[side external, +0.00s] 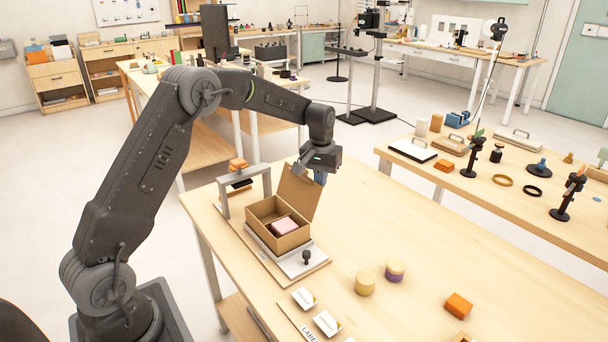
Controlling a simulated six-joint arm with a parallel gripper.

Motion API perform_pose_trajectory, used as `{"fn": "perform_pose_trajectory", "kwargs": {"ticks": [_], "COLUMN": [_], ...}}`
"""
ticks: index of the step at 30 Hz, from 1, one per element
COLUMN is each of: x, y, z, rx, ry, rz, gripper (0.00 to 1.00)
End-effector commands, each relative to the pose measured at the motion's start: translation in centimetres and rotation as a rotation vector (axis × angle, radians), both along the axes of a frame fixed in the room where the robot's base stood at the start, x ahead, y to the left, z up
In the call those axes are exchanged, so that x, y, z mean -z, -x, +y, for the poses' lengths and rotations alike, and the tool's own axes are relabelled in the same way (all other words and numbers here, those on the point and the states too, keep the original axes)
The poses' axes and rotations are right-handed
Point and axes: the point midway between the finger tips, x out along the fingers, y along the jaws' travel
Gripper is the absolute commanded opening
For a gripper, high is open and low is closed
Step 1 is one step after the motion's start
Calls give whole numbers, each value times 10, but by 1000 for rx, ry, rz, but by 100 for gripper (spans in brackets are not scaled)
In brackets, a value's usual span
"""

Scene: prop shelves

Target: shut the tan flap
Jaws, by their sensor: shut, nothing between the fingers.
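The tan flap (297,192) stands raised from the back right edge of a small open cardboard box (263,233), leaning slightly outward. A pink block (285,225) lies inside the box. My gripper (321,178) is shut and empty, pointing down at the flap's upper right corner, on its far side in the picture. Part of the fingers may be hidden by the flap, and I cannot tell whether they touch it.
The box sits on a pale plate with a black knob (306,257). A grey arch (224,198) with an orange piece on top stands left of the box. The table behind the flap is clear.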

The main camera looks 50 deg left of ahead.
Motion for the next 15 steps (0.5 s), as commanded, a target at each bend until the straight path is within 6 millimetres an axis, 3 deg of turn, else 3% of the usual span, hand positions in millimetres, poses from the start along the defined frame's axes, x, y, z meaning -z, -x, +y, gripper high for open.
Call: {"fn": "perform_pose_trajectory", "kwargs": {"ticks": [1,15], "x": [18,17], "y": [13,26], "z": [0,0], "rx": [3,2], "ry": [6,6], "rz": [54,54], "gripper": [0,0]}}
